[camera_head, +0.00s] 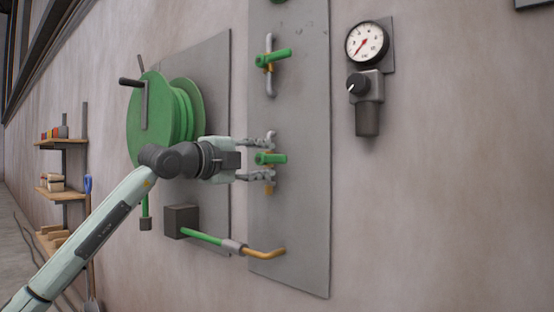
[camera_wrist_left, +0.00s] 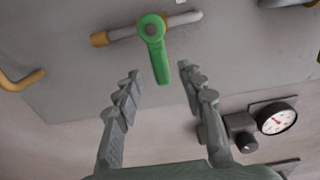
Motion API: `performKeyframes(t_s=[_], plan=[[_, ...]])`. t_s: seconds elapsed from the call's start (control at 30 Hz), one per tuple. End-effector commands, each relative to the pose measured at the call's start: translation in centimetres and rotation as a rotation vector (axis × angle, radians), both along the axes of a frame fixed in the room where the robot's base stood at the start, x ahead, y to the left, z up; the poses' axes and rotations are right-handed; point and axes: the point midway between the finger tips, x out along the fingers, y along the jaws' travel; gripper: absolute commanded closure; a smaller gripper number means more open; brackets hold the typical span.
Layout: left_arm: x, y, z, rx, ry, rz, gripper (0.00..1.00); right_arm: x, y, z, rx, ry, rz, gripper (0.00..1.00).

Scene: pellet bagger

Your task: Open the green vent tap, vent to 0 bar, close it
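A green tap (camera_head: 272,158) sits on a short upright pipe with a brass lower end on the grey wall panel. Its lever lies across the pipe. My left gripper (camera_head: 268,157) is open at this tap, one finger above and one below the lever. In the left wrist view the green lever (camera_wrist_left: 157,58) points down between the open fingertips (camera_wrist_left: 161,76), with gaps on both sides. Another green tap (camera_head: 273,58) is higher on the panel, its lever also across its pipe. A round gauge (camera_head: 367,42) has its red needle pointing lower left. My right gripper is not in view.
A black-knobbed regulator (camera_head: 366,86) hangs under the gauge. A green hose reel (camera_head: 158,115) is left of the panel. Below, a green hose joins a brass elbow (camera_head: 265,252). Shelves (camera_head: 62,194) stand far left. The wall right of the panel is mostly bare.

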Motion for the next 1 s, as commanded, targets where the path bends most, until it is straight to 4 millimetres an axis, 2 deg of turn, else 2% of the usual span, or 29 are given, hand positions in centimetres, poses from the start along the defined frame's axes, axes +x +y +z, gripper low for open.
performKeyframes(t_s=[0.1, 0.3, 0.63, 0.97, 1.0], plan=[[1.6, -1.3, 0.3, -0.001, -0.001, -0.002, 0.6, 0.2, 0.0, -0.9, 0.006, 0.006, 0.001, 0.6], [3.3, -2.7, 0.2, -0.001, -0.002, -0.002, 0.6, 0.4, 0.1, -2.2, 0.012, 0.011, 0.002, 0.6], [3.7, -2.9, 0.1, -0.001, -0.003, -0.002, 0.6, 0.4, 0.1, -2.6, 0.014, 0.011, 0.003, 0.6], [3.7, -2.9, 0.1, -0.001, -0.003, -0.002, 1.0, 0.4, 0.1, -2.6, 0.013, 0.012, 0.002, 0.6], [3.7, -2.9, 0.1, -0.001, -0.003, -0.002, 1.0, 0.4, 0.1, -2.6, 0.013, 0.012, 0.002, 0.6]])
